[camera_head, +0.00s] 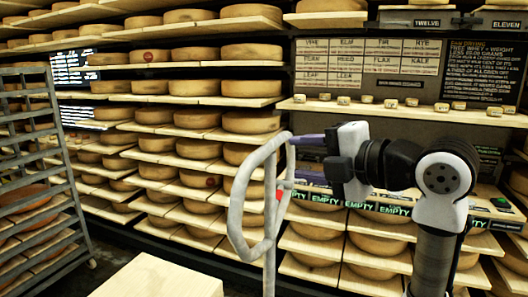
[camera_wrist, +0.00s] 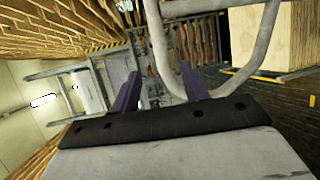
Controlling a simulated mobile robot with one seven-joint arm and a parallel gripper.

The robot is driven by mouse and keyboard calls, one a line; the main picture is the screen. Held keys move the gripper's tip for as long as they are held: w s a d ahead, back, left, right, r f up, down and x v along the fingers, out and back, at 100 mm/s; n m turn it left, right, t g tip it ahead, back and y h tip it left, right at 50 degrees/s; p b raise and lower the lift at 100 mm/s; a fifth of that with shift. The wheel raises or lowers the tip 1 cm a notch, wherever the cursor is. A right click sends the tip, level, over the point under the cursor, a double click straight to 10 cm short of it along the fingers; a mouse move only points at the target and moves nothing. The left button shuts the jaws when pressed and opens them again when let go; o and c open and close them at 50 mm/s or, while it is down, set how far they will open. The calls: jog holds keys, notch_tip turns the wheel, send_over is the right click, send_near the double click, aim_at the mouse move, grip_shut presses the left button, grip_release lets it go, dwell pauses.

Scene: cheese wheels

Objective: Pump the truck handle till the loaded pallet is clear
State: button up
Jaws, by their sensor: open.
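The truck handle (camera_head: 239,192) is a pale grey tube loop standing upright left of my gripper (camera_head: 298,158), with a small red part on its right side. My gripper is open, its two purple fingers pointing left at the loop's right side. In the wrist view the handle (camera_wrist: 157,45) shows just beyond my gripper (camera_wrist: 160,90), with one tube running down between the fingers; I cannot tell whether it touches them. A pale wooden box (camera_head: 160,280) stands low in front and shows in the wrist view (camera_wrist: 262,40). No pallet under it can be made out clearly.
Shelves of cheese wheels (camera_head: 190,119) fill the back wall. A metal rack (camera_head: 52,110) with cheeses stands at the left. A board ledge with small pieces (camera_head: 390,103) runs behind my arm. Dark floor (camera_head: 118,262) lies open between rack and box.

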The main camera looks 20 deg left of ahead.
aim_at(265, 155)
jog(key=p+x, duration=0.2)
jog(key=x, duration=0.9)
jog(key=shift+w+a+f, duration=0.1)
jog(key=shift+a+f, duration=0.05)
jog(key=shift+c, duration=0.5)
grip_shut()
